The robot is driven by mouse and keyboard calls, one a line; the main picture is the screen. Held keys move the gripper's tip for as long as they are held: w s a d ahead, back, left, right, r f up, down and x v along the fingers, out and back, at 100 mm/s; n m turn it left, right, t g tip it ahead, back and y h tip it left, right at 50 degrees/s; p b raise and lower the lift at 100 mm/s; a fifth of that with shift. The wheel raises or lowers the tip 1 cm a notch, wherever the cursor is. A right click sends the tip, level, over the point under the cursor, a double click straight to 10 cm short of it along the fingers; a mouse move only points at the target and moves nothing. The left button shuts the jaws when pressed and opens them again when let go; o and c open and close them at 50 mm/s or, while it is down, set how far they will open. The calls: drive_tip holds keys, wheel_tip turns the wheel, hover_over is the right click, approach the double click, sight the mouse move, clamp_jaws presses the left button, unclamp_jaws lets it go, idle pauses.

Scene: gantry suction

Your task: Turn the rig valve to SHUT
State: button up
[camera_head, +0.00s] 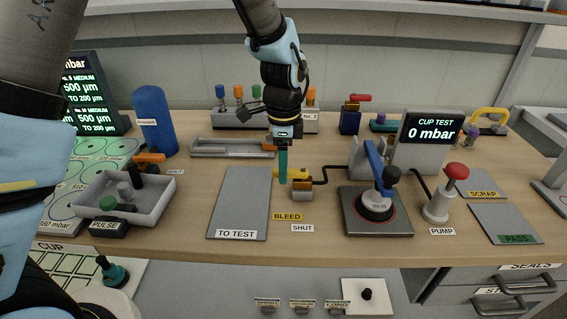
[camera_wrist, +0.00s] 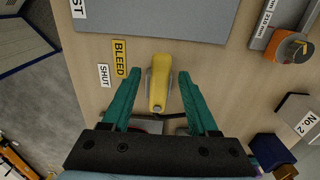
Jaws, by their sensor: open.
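The rig valve has a yellow lever (camera_head: 292,173) on a grey body (camera_head: 302,192). The lever points left in the head view, on the side of the BLEED label (camera_head: 287,216). The SHUT label (camera_head: 302,228) lies in front of the valve body. My gripper (camera_head: 283,181) points down at the lever, its teal fingers lined up one behind the other there. In the wrist view my open gripper (camera_wrist: 157,75) has one finger on each side of the yellow lever (camera_wrist: 158,85), with a visible gap on both sides. Whether the fingertips reach lever height is hard to tell.
The TO TEST plate (camera_head: 240,203) lies left of the valve. The cup test stand (camera_head: 376,222) with a blue lever and the red-topped pump (camera_head: 440,200) stand to the right. A metal rail (camera_head: 232,148) lies behind.

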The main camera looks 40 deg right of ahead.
drive_tip(key=shift+c, duration=0.2)
clamp_jaws()
idle(1.1)
